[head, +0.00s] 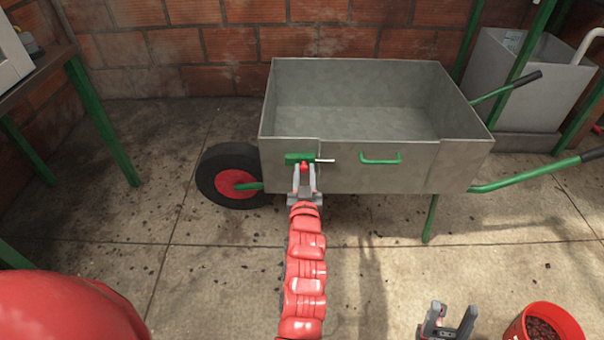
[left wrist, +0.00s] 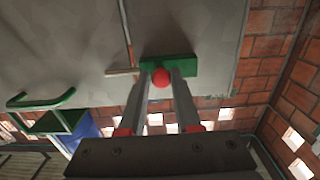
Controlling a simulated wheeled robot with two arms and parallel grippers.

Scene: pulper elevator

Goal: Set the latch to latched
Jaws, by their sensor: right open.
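The latch (head: 293,158) is a green block on the front wall of the grey wheelbarrow tray, near its left end. A thin metal bolt (head: 326,160) sticks out of its right side, level, across a vertical seam in the wall. Its red knob (head: 304,167) also shows in the left wrist view (left wrist: 160,77), in front of the green block (left wrist: 185,66). My left gripper (head: 304,175) has its fingertips on either side of the knob and appears shut on it. My right gripper (head: 449,320) is open and empty, low over the floor, far from the latch.
The wheelbarrow tray (head: 400,178) has a green handle (head: 380,161) right of the latch and a black wheel (head: 212,180) at left. A red bucket (head: 572,318) of dark beans stands at bottom right. A green-legged table (head: 100,120) is at left. The floor in front is mostly clear.

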